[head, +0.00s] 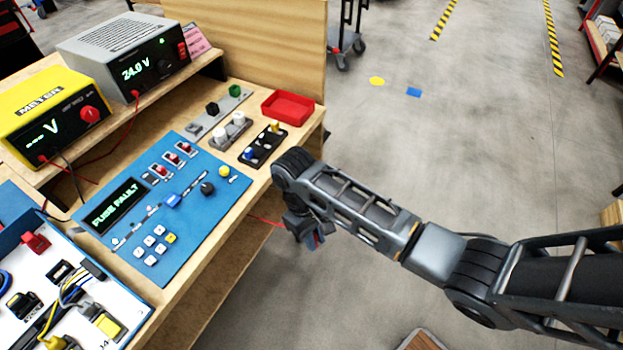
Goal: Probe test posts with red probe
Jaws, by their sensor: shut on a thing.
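My gripper (303,232) hangs off the right edge of the bench, over the floor, pointing down. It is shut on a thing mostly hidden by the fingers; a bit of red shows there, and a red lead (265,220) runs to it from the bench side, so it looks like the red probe. The yellow meter (45,108) at the left reads "--- V", with red and dark leads at its front. Small posts or knobs stand on two grey strips (222,113) and a black strip (262,147); I cannot tell which are test posts.
A blue panel (188,212) shows "FUSE FAULT", with switches and buttons. A grey supply (125,50) reads 24.0 V. A red tray (288,107) sits at the bench's far right. An open white-and-blue box (75,300) with wiring is at lower left.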

